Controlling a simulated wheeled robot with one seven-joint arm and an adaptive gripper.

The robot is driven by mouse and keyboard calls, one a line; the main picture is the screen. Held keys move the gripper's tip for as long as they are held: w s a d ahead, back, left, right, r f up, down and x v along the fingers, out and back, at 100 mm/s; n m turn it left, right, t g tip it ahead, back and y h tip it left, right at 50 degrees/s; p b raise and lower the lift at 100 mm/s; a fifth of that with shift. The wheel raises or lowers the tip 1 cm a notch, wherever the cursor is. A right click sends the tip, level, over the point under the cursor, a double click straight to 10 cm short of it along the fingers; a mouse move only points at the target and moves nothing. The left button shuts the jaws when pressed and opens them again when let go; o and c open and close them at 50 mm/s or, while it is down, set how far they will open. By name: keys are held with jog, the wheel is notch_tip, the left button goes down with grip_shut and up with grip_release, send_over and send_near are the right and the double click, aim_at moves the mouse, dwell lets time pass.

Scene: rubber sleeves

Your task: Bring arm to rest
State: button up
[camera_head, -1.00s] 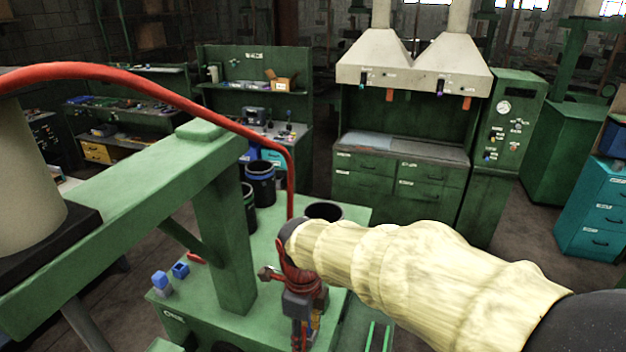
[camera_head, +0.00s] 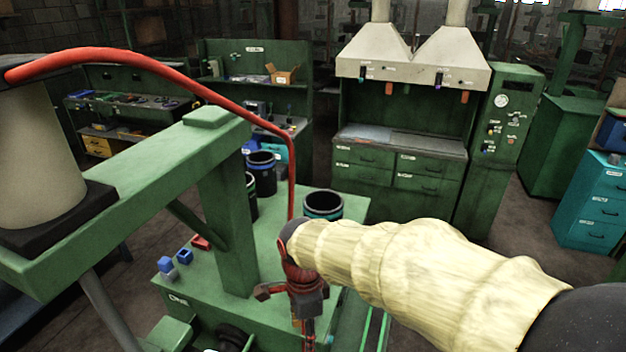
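My arm comes in from the lower right in a pale yellow, ribbed sleeve (camera_head: 420,268). Its dark end bends down to a red-wrapped wrist and my gripper (camera_head: 307,325) below it. My gripper points down over the front right part of the green machine table (camera_head: 268,318). The fingers are small, dark and partly cut off by the lower edge, so I cannot tell whether they are open or shut, or whether they hold anything.
A green post and beam (camera_head: 228,225) with a red hose (camera_head: 150,65) stand left of my gripper. A black, blue-rimmed container (camera_head: 323,206) stands behind my wrist. Small blue blocks (camera_head: 185,256) lie front left. A green hooded workbench (camera_head: 400,165) stands behind, a teal cabinet (camera_head: 592,205) at right.

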jog(key=s+d+f+n+t+b, duration=0.2)
jog(key=s+d+f+n+b, duration=0.4)
jog(key=d+b, duration=0.4)
jog(key=s+d+f+n+t+b, duration=0.3)
jog(key=s+d+f+n+b, duration=0.3)
jog(key=b, duration=0.8)
jog(key=s+d+n, duration=0.1)
jog(key=d+n, duration=0.2)
jog(key=d, duration=0.1)
jog(key=shift+s+d+f+t, duration=0.15)
jog(key=shift+d+f+t, duration=0.05)
jog(key=shift+d+t, duration=0.1)
